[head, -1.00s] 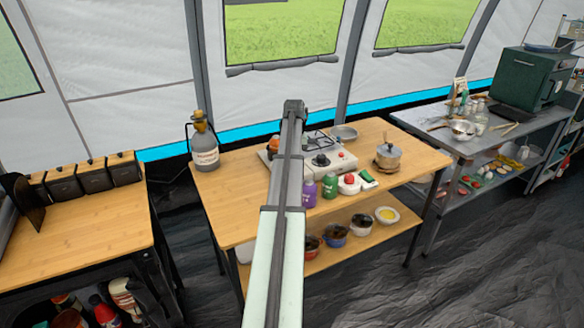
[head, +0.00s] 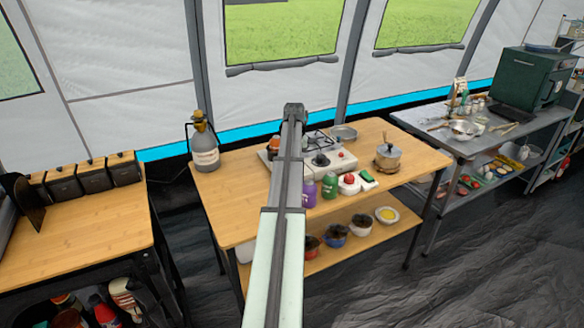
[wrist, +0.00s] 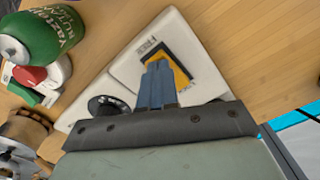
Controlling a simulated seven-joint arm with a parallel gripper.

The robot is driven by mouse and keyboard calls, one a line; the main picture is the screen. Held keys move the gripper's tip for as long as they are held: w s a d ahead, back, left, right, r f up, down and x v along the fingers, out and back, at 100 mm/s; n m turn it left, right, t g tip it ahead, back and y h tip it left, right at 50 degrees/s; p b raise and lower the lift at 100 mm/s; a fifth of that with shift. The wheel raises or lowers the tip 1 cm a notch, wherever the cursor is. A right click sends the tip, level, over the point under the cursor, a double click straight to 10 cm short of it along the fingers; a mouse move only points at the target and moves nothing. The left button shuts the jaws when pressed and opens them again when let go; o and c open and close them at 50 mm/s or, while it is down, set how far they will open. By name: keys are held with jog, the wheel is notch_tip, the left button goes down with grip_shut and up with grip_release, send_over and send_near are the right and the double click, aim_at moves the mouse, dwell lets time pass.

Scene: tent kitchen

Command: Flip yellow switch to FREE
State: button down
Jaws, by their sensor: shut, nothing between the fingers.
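The white camp stove (head: 342,160) stands on the middle wooden table. In the wrist view its white corner (wrist: 205,88) carries a yellow switch area (wrist: 181,74) with a dark border. In the head view my arm crosses in front of the stove's left part, and the gripper is hidden.
A black knob (wrist: 104,106) is on the stove beside my gripper. A pot (head: 388,157) stands to the right.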

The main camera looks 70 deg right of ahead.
jog(key=shift+f, duration=0.25)
jog(key=shift+r, duration=3.55)
